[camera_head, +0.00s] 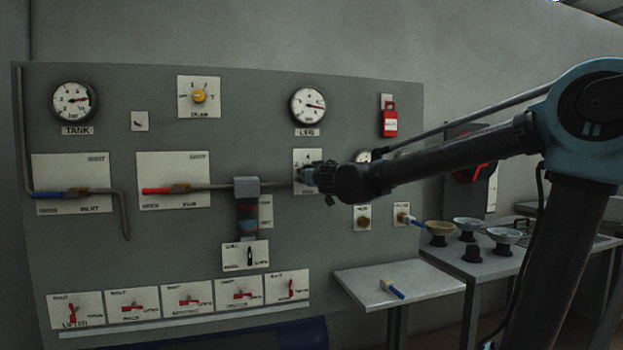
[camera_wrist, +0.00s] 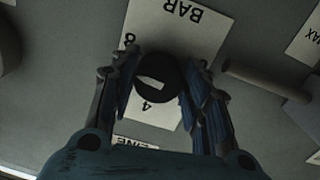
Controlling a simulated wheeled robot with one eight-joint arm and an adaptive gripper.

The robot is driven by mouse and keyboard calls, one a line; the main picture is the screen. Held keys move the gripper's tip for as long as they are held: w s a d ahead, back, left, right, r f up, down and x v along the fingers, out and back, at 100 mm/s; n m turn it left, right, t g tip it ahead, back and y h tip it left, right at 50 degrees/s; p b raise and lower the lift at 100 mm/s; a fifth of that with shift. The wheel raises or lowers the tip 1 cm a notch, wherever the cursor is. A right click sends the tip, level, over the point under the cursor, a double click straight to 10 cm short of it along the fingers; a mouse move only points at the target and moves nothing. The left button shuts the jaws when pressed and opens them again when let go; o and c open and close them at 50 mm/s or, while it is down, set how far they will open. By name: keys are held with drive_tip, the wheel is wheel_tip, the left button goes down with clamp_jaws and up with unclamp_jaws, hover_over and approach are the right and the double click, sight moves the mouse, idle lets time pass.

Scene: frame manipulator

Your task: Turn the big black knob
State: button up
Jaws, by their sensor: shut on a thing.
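The big black knob (camera_wrist: 160,72) is round with a white pointer mark on its face. It sits on a white plate (camera_wrist: 192,30) marked BAR, with numbers 4 and 8 showing upside down in the wrist view. My gripper (camera_wrist: 158,82) has its two blue fingers on either side of the knob, closed on it. In the head view my gripper (camera_head: 312,177) is at the panel, in front of the plate (camera_head: 306,156), and hides the knob.
The grey panel (camera_head: 240,110) carries gauges, a yellow knob (camera_head: 199,96), a red padlock (camera_head: 390,122) and a row of red switches. A pipe (camera_wrist: 265,80) runs close beside my right finger in the wrist view. A small shelf (camera_head: 400,280) projects below right.

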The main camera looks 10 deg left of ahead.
drive_tip(key=o, duration=1.1)
drive_tip(key=shift+w, duration=0.1)
drive_tip(key=shift+c, duration=0.2)
drive_tip(key=shift+s, duration=0.2)
drive_tip(key=v, duration=1.1)
drive_tip(key=shift+s+d, duration=0.2)
drive_tip(key=shift+d, duration=0.15)
